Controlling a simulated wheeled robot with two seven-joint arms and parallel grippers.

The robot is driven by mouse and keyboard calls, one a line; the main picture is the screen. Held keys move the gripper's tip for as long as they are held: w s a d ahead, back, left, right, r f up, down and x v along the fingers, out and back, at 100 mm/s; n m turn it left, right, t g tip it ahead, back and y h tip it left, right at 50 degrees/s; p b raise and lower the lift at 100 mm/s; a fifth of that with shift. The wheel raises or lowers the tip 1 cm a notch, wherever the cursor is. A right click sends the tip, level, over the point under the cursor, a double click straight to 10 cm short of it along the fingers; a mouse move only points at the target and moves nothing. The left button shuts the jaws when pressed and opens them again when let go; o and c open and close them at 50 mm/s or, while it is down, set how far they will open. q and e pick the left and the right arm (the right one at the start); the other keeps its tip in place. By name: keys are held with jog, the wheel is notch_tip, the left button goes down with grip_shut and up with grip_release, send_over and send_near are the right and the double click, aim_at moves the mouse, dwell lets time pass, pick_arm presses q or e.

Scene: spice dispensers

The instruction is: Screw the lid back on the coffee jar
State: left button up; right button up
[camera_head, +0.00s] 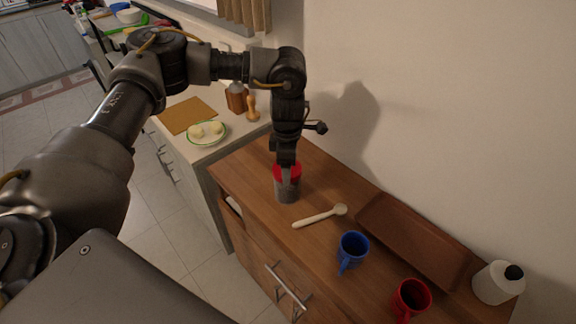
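The coffee jar (287,191) stands upright on the wooden cabinet top, grey and see-through in its lower part. A red lid (278,171) is at its top. I cannot tell whether it is screwed tight or only resting there. My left gripper (287,175) points straight down at the lid, and a finger overlaps the lid's front. The other finger is hidden, so whether the gripper is shut on the lid is not clear. My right gripper is not in view.
A wooden spoon (320,216) lies right of the jar. A blue mug (353,252), a red mug (410,300), a brown tray (415,240) and a white bottle (497,283) stand further right. A plate (190,138) sits on the counter behind. The wall borders the cabinet.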

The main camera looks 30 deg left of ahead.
pick_arm(q)
jog(key=shift+f+m+b, duration=0.1)
jog(key=shift+m+b, duration=0.45)
jog(key=shift+m, duration=1.15)
jog(key=o, duration=1.3)
jog(key=shift+c, duration=0.2)
notch_tip(320, 180, up, 11)
jog(key=b, duration=0.1)
jog(key=shift+d, duration=0.1)
